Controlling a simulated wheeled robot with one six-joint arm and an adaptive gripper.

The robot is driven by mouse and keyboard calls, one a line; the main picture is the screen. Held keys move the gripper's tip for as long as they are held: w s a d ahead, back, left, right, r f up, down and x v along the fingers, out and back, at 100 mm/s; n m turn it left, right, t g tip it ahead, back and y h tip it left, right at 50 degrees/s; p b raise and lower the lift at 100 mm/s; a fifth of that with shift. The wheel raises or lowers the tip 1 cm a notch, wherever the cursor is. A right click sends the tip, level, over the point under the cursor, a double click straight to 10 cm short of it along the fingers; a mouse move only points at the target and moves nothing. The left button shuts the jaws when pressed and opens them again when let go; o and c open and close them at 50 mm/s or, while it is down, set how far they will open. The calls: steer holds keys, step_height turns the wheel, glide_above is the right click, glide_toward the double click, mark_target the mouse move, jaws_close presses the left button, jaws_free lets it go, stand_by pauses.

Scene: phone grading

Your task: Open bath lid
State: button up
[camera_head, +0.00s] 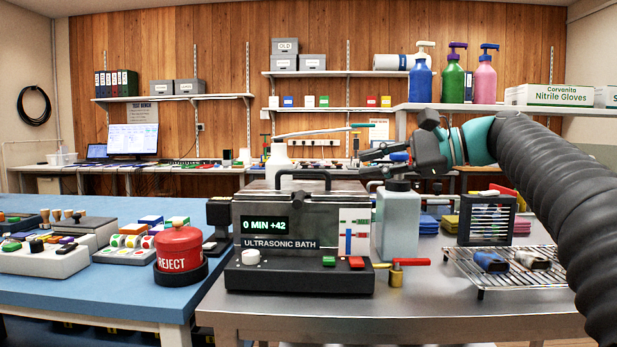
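The ultrasonic bath (285,230) is a grey box on the metal bench. Its display reads "0 MIN +42". Its lid (335,187) lies flat across the top, closed, with a dark bar handle (304,173) standing up from it.
A grey bottle (398,222) stands close to the bath's right side. A red-handled valve (403,263) sticks out at its front right. A white bottle (279,158) shows behind the lid. The red REJECT container (180,255) is on the left.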

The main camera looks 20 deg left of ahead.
mark_target(312, 171)
steer(key=shift+w+a+r, duration=0.1)
steer(key=shift+a, duration=0.4)
steer(key=b+x, duration=0.1)
steer(key=x, duration=1.2)
steer(key=shift+r, duration=0.1)
jaws_close()
